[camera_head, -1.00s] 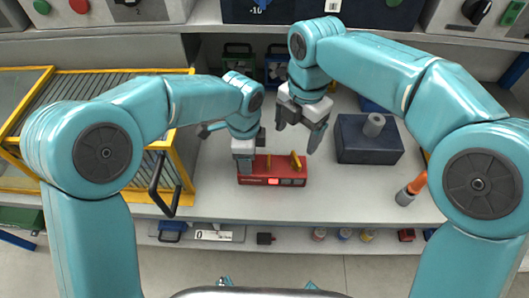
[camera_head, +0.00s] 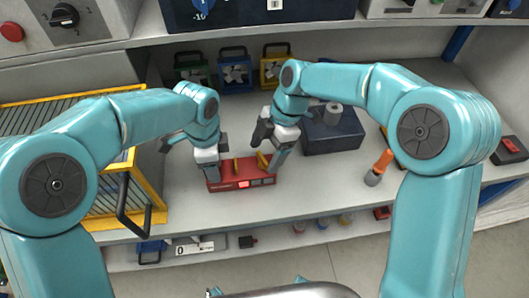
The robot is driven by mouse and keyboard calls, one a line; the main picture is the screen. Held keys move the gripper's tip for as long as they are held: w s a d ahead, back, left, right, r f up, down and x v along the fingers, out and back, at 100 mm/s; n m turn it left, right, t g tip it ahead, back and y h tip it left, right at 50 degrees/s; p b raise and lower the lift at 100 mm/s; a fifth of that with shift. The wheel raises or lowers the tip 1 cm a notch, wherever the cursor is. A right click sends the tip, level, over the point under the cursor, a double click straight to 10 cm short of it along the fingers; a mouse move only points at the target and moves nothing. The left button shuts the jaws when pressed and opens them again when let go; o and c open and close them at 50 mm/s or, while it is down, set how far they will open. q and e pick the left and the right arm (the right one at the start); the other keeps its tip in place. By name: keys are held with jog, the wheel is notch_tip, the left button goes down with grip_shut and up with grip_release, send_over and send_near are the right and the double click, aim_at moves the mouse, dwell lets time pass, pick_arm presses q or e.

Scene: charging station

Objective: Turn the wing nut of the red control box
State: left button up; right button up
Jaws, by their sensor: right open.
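The red control box (camera_head: 240,184) lies on the shelf, its front with a lit red button facing me. Two yellow parts stand on its top; the right one (camera_head: 263,161), by my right gripper, looks like the wing nut. My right gripper (camera_head: 270,152) is open, pointing down at the right end of the box, with its fingers close around or beside that yellow part; I cannot tell if they touch it. My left gripper (camera_head: 209,170) points down at the left end of the box and hides that end. Whether its jaws are open or shut is not clear.
A dark blue block with a grey cylinder (camera_head: 332,132) stands behind right. An orange-handled tool (camera_head: 379,168) stands further right. A yellow-framed cage (camera_head: 137,205) with a black handle is on the left. Small caged units (camera_head: 234,72) line the back. Bare shelf lies right of the box.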

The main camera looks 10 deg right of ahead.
pick_arm(q)
jog(key=shift+d, duration=0.1)
pick_arm(e)
jog(key=shift+s+a+f, duration=0.1)
jog(key=shift+a+f, duration=0.05)
jog(key=shift+f, duration=0.45)
jog(key=c, duration=1.1)
jog(key=shift+o, duration=0.2)
